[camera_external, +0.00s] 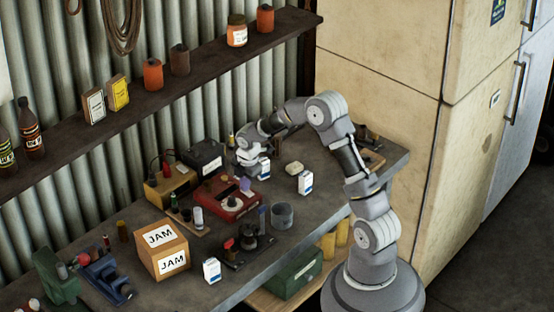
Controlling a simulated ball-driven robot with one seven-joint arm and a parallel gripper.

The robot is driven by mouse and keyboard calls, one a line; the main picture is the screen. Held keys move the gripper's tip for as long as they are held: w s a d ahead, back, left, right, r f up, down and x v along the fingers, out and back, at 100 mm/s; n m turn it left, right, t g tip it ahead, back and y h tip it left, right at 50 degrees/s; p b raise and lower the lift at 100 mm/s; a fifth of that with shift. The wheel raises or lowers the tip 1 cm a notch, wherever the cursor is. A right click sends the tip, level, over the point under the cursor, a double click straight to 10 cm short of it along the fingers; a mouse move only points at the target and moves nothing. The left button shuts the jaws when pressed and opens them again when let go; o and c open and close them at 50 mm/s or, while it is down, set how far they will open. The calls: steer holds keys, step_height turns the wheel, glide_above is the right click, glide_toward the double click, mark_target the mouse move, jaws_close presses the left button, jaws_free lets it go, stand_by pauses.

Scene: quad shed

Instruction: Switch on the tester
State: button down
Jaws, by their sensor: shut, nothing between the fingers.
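A red box-shaped device (247,207) with a round pale dial and a small purple part on top sits mid-bench; it may be the tester, but no label is readable. A yellow-brown box device (172,184) and a black box (204,158) stand behind it to the left. The switch is too small to make out. My gripper (246,174) points down at the back right of the red device, close above or beside it. It is shut and empty. Whether it touches anything I cannot tell.
Small white-and-blue cartons (305,183) stand on the bench, one right beside my gripper (264,169). A grey cup (282,215) and a JAM box (162,250) stand toward the front. A shelf (205,72) runs along the wall above. The bench's right part has some free room.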

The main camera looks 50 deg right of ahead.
steer(key=shift+p, duration=0.5)
steer(key=shift+w+f+g, duration=0.15)
steer(key=shift+f+g, duration=0.05)
steer(key=shift+g, duration=0.1)
steer(key=shift+s, duration=0.2)
steer(key=shift+s+r, duration=0.2)
steer(key=shift+s, duration=0.5)
step_height(320, 180, up, 14)
steer(key=s+p, duration=0.2)
steer(key=p, duration=0.4)
steer(key=shift+p, duration=0.4)
